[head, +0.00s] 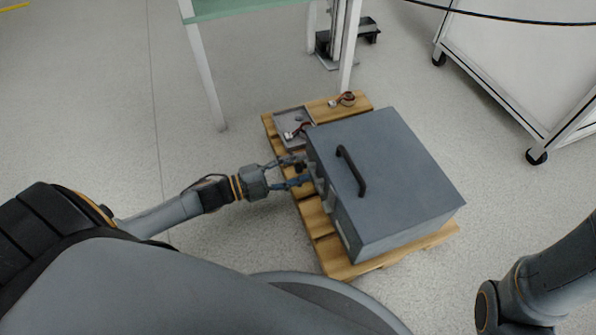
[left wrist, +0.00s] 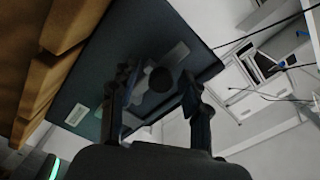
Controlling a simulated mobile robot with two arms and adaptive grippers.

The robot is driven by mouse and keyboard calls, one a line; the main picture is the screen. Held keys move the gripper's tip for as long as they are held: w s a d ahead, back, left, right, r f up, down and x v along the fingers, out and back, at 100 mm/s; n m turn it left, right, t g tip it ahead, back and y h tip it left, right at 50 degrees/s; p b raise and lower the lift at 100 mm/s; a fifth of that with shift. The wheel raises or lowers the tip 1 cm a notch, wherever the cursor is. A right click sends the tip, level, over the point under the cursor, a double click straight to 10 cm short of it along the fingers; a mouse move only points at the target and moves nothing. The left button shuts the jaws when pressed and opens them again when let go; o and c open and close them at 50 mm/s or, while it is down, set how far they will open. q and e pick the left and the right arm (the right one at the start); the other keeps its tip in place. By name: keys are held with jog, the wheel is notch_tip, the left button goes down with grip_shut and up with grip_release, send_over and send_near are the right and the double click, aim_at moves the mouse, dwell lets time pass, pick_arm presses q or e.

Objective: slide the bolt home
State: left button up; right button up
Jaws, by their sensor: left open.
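A grey box (head: 395,165) with a black handle (head: 352,171) on top stands on a wooden pallet. My left gripper (head: 303,172) is at the box's left side face, with its fingers pointing at it. In the left wrist view, the open left gripper (left wrist: 158,84) has its fingers apart on either side of a round dark knob (left wrist: 162,79), which looks like the bolt's knob. A pale metal plate (left wrist: 170,55) lies behind the knob on the box face (left wrist: 130,45). I cannot tell whether the fingers touch the knob. The bolt's rod is not clear.
The wooden pallet (head: 312,222) bears the box, a grey tray (head: 290,122) and a small part with wires (head: 345,99). A green-topped table (head: 240,8) stands behind. A white wheeled cabinet (head: 530,60) is at the right. The floor left of the pallet is clear.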

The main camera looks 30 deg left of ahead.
aim_at(313, 178)
pick_arm(q)
jog(key=shift+w+d, duration=0.1)
jog(key=shift+w, duration=0.05)
jog(key=shift+c, duration=0.4)
grip_shut()
jog(key=shift+s+d+r+p, duration=0.2)
jog(key=shift+s+d+p, duration=0.2)
jog(key=shift+p, duration=0.2)
jog(key=shift+s+d+p, duration=0.7)
jog(key=shift+d+p, duration=0.1)
jog(key=shift+s+d, duration=0.15)
jog(key=shift+d, duration=0.05)
jog(key=shift+f, duration=0.15)
jog(key=shift+o, duration=0.4)
grip_release()
